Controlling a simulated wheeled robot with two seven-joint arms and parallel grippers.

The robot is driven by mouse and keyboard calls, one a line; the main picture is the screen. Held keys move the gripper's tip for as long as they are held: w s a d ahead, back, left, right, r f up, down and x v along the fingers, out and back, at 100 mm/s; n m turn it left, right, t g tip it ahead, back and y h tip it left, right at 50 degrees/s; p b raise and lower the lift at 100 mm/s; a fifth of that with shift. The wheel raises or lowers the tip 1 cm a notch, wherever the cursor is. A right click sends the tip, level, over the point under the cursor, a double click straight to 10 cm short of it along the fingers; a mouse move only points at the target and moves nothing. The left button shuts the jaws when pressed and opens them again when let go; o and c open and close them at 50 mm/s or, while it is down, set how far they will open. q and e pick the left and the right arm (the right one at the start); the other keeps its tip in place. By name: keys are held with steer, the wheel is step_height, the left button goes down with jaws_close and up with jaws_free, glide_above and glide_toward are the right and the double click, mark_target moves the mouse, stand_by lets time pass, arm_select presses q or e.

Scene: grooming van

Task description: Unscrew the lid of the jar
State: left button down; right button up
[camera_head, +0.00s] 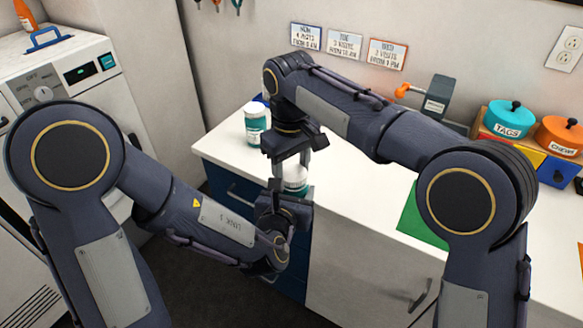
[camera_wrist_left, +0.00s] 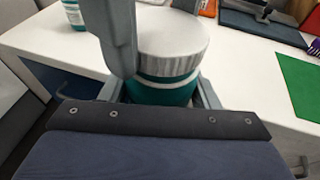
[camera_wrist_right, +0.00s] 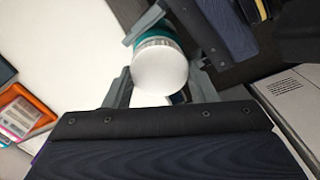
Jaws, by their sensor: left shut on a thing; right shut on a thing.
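The jar (camera_head: 296,186) has a teal body and a white ribbed lid, and it is near the counter's front edge. In the left wrist view its teal body (camera_wrist_left: 160,93) is between my left gripper's fingers, below the lid (camera_wrist_left: 172,50). My left gripper (camera_head: 287,194) is shut on the jar body from the front. My right gripper (camera_head: 291,170) comes down from above and is shut on the lid, which faces the right wrist camera (camera_wrist_right: 160,70). Both arms hide part of the jar in the head view. I cannot tell whether the lid has turned.
A similar teal-and-white jar (camera_head: 255,123) stands on the white counter (camera_head: 345,205) at the back left. A green mat (camera_head: 420,222) lies to the right. A teal pot (camera_head: 508,118) and an orange pot (camera_head: 560,135) are at the far right. A white machine (camera_head: 60,75) stands at left.

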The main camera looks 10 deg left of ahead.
arm_select(q)
steer(key=shift+s+d+f, duration=0.15)
steer(key=shift+d, duration=0.1)
arm_select(e)
steer(key=shift+s+a+r, duration=0.15)
steer(key=shift+a+r, duration=0.2)
steer(key=shift+r, duration=0.2)
arm_select(q)
steer(key=shift+a, duration=0.1)
arm_select(e)
steer(key=shift+d+r, duration=0.2)
steer(key=shift+r, duration=0.1)
arm_select(q)
steer(key=shift+a, duration=0.1)
